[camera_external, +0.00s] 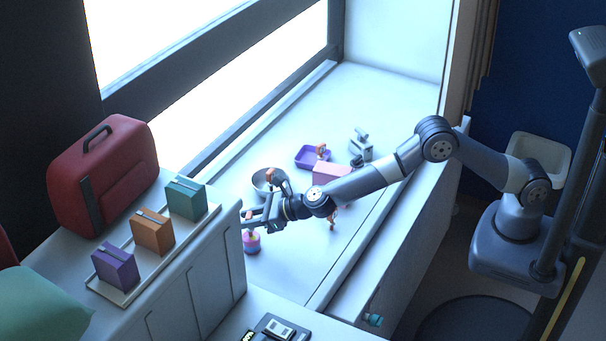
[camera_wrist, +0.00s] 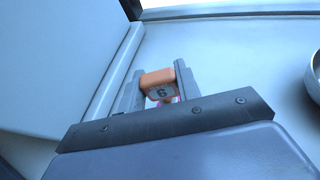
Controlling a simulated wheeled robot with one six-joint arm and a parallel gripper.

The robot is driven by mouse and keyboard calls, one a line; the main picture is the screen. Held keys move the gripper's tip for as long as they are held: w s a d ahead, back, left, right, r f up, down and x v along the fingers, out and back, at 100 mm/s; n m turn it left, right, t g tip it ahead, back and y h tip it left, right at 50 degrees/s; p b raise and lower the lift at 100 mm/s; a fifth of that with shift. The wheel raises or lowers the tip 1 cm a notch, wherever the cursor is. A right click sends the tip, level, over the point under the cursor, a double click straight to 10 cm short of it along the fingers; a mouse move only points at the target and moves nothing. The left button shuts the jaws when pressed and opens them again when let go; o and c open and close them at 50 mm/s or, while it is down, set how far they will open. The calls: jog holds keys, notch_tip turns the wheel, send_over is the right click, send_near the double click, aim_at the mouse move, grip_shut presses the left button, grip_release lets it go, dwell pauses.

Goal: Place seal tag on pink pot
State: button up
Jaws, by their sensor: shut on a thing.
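In the external view my gripper (camera_external: 250,217) is at the left end of the counter, above the small pink pot (camera_external: 251,245). The pot has a purple band and stands close to the cabinet side. A sliver of pink shows under the tag in the wrist view; the tag hides most of the pot there. I cannot tell whether tag and pot touch.
A round metal bowl (camera_external: 261,181), a purple tray (camera_external: 306,157) and a pink box (camera_external: 331,173) stand farther along the counter, with more orange-topped items around them. The raised cabinet (camera_external: 190,283) is close at the left. The counter's front middle is clear.

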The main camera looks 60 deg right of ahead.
jog(key=shift+f, duration=0.15)
jog(key=o, duration=0.9)
jog(key=shift+o, duration=0.2)
jog(key=shift+r, duration=0.35)
jog(key=shift+s+f+b, duration=0.1)
jog(key=shift+s+b, duration=0.1)
jog(key=shift+b, duration=0.1)
jog(key=b+v, duration=0.5)
jog(key=v, duration=0.6)
jog(key=shift+s+d, duration=0.2)
jog(key=shift+s, duration=0.05)
jog(key=shift+o, duration=0.3)
